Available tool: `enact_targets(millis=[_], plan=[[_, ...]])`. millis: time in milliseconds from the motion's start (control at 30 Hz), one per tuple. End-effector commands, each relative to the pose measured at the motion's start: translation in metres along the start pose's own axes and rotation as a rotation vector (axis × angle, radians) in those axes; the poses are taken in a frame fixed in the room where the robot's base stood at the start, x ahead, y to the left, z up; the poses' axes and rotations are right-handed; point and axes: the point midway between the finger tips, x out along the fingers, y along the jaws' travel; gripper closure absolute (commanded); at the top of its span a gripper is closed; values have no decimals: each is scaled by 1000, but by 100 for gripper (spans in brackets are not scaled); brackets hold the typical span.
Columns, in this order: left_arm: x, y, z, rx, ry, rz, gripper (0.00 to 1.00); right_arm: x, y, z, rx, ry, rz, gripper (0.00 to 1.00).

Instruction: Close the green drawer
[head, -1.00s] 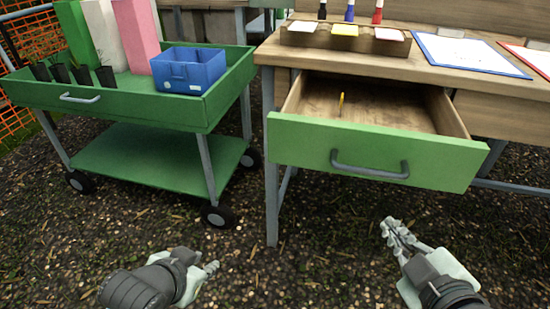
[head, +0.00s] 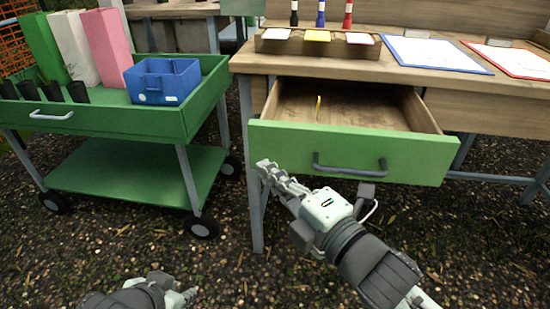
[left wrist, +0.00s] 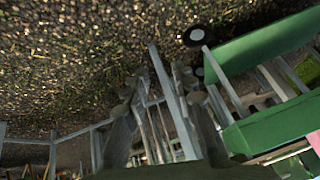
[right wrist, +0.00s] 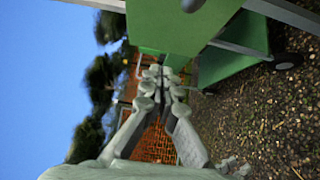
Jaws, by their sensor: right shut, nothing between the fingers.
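The green-fronted drawer (head: 350,150) under the wooden table is pulled well open in the head view. A grey bar handle (head: 348,170) runs across its front. A small yellow item (head: 319,106) is inside the drawer. My right gripper (head: 268,170) is shut and empty, in front of the left end of the drawer front and left of the handle. I cannot tell whether it touches the front. Its closed fingers also show in the right wrist view (right wrist: 160,78). My left gripper (head: 188,298) is low at the bottom left, away from the drawer; its fingers are apart in the left wrist view (left wrist: 155,85).
A green wheeled cart (head: 110,122) stands left of the table, carrying a blue bin (head: 162,82), upright files and black pots. The table top (head: 400,78) holds a card rack, bottles and clipboards. A grey table leg (head: 250,200) stands below the drawer's left end.

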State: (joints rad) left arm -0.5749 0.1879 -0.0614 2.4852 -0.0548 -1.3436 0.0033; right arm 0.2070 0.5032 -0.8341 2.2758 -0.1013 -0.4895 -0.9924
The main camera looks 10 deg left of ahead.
Motion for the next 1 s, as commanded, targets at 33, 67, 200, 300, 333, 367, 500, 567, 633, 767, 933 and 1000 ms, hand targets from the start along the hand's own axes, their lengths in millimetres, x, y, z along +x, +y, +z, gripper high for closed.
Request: enact_targets(millis=[33,67,200,300,333,367,500,567,633,767,933,1000], plan=[[0,0,0,0,-2,-1,74,6,0,9,-5,-4,-1,100],[0,0,1,0,-2,-1,74,9,0,13,-4,-4,-1,100],[0,0,1,0,-3,-1,74,20,0,23,-2,-3,-1,100],[0,0,1,0,-4,-1,74,23,0,27,-1,-2,0,100],[0,0,1,0,-4,-1,74,24,0,28,-1,-2,0,100],[0,-1,1,0,-4,-1,74,24,0,28,-1,-2,-1,100],[0,-1,1,0,-4,-2,74,25,0,29,0,-2,-1,100],[0,-1,1,0,-4,-2,74,25,0,29,0,-2,-1,100],[0,-1,1,0,-4,-2,74,25,-1,29,0,-2,-1,100],[0,-1,1,0,-7,-2,74,26,0,30,0,-3,-1,100],[-5,-11,21,-4,-95,-21,74,36,1,40,-3,-4,-1,100],[-9,-18,34,-9,-157,-36,74,43,2,48,-5,-5,-2,100]])
